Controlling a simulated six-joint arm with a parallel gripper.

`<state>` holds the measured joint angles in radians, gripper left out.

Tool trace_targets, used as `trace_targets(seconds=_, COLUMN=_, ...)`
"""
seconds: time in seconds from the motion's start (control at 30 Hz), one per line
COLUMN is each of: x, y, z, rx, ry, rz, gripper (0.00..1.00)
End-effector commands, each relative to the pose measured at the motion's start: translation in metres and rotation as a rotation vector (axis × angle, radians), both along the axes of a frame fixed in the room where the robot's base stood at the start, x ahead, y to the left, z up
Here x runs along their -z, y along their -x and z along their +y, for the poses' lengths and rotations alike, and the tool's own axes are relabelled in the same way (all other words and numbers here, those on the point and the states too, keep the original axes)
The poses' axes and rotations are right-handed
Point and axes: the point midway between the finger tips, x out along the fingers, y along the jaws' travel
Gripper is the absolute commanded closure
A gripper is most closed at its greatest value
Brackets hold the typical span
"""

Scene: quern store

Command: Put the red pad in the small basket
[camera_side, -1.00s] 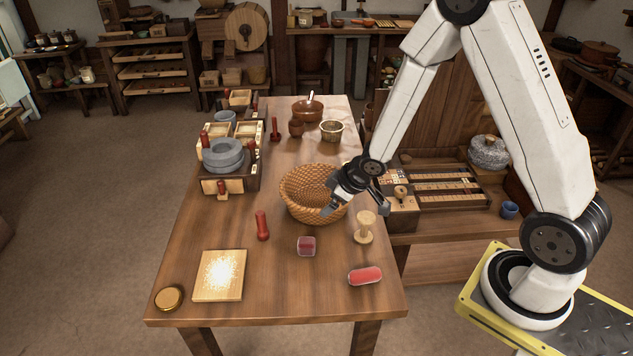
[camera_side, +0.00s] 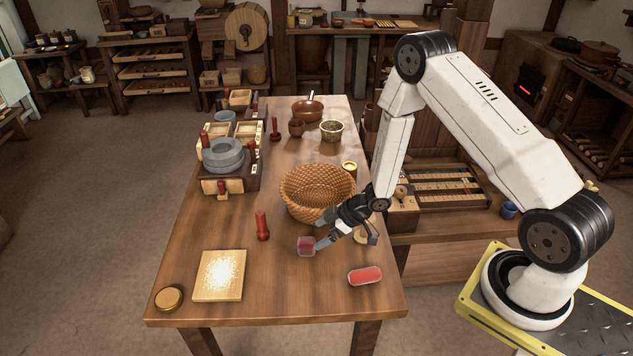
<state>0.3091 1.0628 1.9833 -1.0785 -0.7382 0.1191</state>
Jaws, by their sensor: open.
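A bright red rounded pad (camera_side: 365,276) lies flat near the front right of the table. A darker red block (camera_side: 306,246) sits to its upper left. The small basket (camera_side: 331,131) stands towards the back of the table, behind a larger woven basket (camera_side: 300,196). My gripper (camera_side: 346,243) is open and empty, pointing down in front of the large basket. Its left finger is at the dark red block's right side in the picture; I cannot tell if they touch. The red pad is in front of the gripper, apart from it.
A pale wooden stand (camera_side: 361,237) is mostly hidden behind my gripper. A red peg-like piece (camera_side: 262,226) stands left of the block. A stone quern (camera_side: 223,154), a flour-dusted board (camera_side: 220,275) and a round brass tin (camera_side: 169,298) occupy the left side. The front centre is clear.

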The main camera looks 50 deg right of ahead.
Motion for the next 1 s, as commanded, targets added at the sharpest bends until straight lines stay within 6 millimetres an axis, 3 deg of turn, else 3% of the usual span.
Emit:
trace_targets(seconds=0.67, x=0.021, y=-0.016, z=0.013, rx=0.0, ry=0.0, rz=0.002, gripper=0.0)
trace_targets(seconds=1.0, x=0.044, y=-0.036, z=0.027, rx=-0.001, ry=0.002, rz=0.001, gripper=0.0)
